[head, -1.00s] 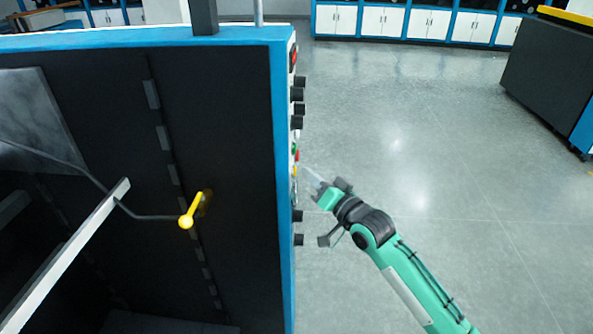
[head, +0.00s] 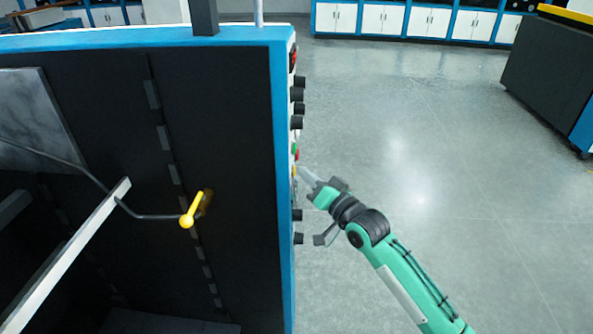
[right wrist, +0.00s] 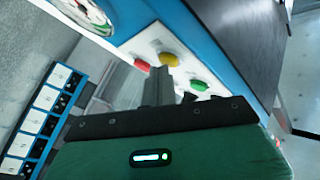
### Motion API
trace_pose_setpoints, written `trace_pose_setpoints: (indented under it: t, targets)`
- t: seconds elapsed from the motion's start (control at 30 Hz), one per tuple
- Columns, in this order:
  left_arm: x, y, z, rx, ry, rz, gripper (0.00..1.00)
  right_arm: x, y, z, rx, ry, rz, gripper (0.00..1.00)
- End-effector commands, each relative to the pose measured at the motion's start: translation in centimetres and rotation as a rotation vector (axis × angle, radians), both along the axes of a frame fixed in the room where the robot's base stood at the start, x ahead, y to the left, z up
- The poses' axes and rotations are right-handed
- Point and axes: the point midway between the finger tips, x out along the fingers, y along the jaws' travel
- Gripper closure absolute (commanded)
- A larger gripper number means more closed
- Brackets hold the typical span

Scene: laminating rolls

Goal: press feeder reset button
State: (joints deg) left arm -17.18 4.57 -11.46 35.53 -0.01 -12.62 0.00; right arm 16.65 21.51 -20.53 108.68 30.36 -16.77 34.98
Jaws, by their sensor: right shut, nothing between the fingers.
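The machine's control panel (head: 295,130) is on its narrow right side, seen nearly edge-on in the head view. It carries a green button (head: 296,149), a red button (head: 297,156) and a yellow button (head: 295,171). In the right wrist view the yellow button (right wrist: 169,60) sits between the red button (right wrist: 142,65) and the green button (right wrist: 199,85). My right gripper (head: 302,172) is shut and empty, its fingertips at the yellow button; I cannot tell whether they touch. The fingers (right wrist: 160,76) point at that button in the wrist view. My left gripper is not in view.
Several black knobs (head: 297,94) stick out of the panel above and below the buttons. A yellow-handled lever (head: 188,218) is on the machine's dark front. Open floor (head: 420,150) lies to the right. White cabinets (head: 385,20) line the back.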

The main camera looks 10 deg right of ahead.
Motion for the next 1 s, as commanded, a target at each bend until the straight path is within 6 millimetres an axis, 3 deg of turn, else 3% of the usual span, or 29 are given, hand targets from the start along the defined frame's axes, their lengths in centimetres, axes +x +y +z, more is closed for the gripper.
trace_pose_setpoints:
  t: [0.5, 1.0]
  targets:
    - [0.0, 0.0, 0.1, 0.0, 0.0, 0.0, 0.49, 0.0, 0.2, 0.0, 0.0, 0.0, 0.001, 1.0]
    - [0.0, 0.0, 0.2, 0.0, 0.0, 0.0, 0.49, -0.4, -1.3, 0.0, 0.0, -0.001, 0.001, 1.0]
